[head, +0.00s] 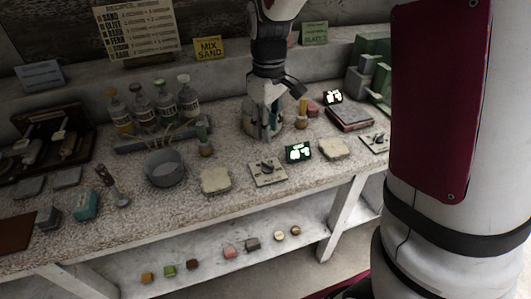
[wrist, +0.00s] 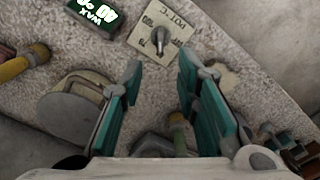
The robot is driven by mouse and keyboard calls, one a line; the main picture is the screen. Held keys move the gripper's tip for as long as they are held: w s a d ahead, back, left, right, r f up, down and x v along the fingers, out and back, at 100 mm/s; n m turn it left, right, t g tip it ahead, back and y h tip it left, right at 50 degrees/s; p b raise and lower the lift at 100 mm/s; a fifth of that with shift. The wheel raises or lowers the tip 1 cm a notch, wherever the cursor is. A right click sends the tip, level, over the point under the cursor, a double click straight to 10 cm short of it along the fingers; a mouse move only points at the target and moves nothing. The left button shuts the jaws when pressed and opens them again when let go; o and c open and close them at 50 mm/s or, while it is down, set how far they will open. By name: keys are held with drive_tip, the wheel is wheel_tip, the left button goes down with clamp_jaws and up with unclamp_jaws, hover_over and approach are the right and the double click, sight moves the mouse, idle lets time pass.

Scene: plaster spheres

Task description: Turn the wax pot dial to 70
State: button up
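The wax pot dial (wrist: 160,44) is a dark knob on a pale plate marked "POT" with numbers including 70 and 100. In the wrist view it lies just beyond my fingertips, roughly between them. The same dial (head: 267,168) shows in the head view at the table's front. I cannot read its exact setting. A green-lit display (wrist: 92,12) beside it reads "WAX" and seemingly 40, upside down. My gripper (wrist: 160,64) is open and empty, its teal fingers apart. In the head view my gripper (head: 268,122) points down near the grey pot (head: 250,126), partly hiding it.
A pale block (head: 215,181) lies left of the dial, and a grey bowl (head: 165,168) further left. The lit display (head: 299,152) is right of the dial. A second dial (head: 375,142) sits further right. Bottles (head: 145,112) stand behind.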

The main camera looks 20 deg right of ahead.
sight(268, 163)
wheel_tip(268, 163, down, 11)
drive_tip(key=shift+f+b, duration=0.2)
drive_tip(key=shift+b, duration=0.15)
clamp_jaws()
